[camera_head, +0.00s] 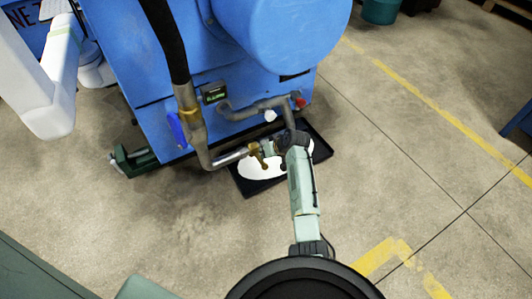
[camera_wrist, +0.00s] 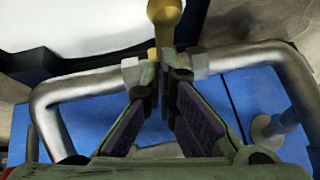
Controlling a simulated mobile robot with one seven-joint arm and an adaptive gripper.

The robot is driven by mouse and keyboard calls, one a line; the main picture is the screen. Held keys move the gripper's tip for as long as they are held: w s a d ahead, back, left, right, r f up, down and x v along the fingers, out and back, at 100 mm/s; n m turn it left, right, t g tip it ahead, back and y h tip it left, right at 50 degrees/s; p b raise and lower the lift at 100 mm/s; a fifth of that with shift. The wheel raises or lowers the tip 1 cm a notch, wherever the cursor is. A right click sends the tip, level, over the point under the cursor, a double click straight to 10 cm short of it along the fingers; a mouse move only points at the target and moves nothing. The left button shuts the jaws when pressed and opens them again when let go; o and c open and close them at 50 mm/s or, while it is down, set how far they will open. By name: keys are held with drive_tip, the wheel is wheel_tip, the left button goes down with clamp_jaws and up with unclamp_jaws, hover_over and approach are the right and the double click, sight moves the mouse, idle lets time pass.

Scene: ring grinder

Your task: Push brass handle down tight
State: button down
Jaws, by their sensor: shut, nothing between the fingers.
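The brass handle (camera_head: 258,155) sits on a grey pipe low at the front of the blue machine. In the wrist view the handle's rounded brass end (camera_wrist: 165,14) is at the top centre, just beyond my fingertips. My gripper (camera_wrist: 164,62) is shut and empty, with its tips over the valve between two steel pipe couplings. The fingers hide most of the valve body, and I cannot tell whether they touch the brass. In the head view my gripper (camera_head: 275,146) is just right of the handle.
A black tray (camera_head: 250,188) with a white patch in it lies on the floor below the pipe. The blue machine (camera_head: 150,60) and a hose (camera_head: 165,40) stand close behind. A green vise-like object (camera_head: 134,160) is at left.

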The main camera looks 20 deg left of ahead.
drive_tip(key=p+v, duration=1.1)
drive_tip(key=v, duration=0.1)
drive_tip(key=shift+w, duration=0.15)
